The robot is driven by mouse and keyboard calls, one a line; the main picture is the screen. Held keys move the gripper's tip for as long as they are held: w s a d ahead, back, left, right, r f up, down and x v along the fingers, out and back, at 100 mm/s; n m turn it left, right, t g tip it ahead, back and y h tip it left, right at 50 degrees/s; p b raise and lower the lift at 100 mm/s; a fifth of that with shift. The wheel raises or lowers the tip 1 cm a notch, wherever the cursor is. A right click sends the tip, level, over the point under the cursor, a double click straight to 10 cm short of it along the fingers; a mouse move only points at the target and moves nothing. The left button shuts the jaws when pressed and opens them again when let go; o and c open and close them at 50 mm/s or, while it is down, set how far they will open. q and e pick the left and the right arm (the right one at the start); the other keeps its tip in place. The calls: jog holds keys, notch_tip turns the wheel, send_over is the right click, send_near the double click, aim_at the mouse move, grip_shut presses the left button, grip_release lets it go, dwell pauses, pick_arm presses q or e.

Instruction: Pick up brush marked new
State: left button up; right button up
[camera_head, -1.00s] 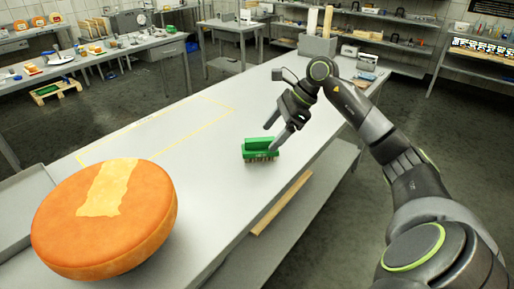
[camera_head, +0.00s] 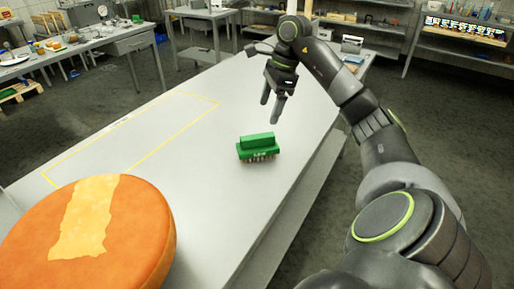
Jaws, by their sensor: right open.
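A green brush (camera_head: 258,147) with its bristles down stands on the grey table (camera_head: 190,150), right of the middle of the tabletop. Pale lettering shows on its side but is too small to read surely. My right gripper (camera_head: 270,112) is open and empty, with its two fingers pointing down. It is beyond the brush in the picture and a little to its right, apart from it. My left gripper is not in view.
A large orange cheese wheel (camera_head: 140,235) with a pale bare strip lies at the table's near left. A yellow outlined rectangle marks the tabletop left of the brush. The table's right edge is close to the brush. Shelves and other benches stand behind.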

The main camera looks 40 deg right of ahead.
aim_at(256, 145)
jog(key=b+x, duration=0.1)
jog(key=x, duration=0.2)
jog(key=shift+w+f+b, duration=0.2)
jog(key=shift+f+b, duration=0.1)
jog(key=shift+b, duration=0.1)
jog(key=x, duration=0.4)
jog(key=shift+a+f+p, duration=0.1)
jog(key=shift+p, duration=0.2)
jog(key=p+x, duration=0.1)
jog(key=x, duration=0.3)
jog(key=shift+a+f, duration=0.15)
jog(key=shift+f, duration=0.15)
jog(key=shift+w+a+f, duration=0.1)
jog(key=shift+f, duration=0.3)
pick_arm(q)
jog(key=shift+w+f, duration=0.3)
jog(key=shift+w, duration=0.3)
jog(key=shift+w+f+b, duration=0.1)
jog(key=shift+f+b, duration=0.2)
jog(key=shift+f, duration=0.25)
pick_arm(e)
jog(key=shift+f, duration=0.2)
jog(key=shift+c, duration=0.5)
jog(key=c, duration=1.1)
jog(key=shift+o, duration=0.2)
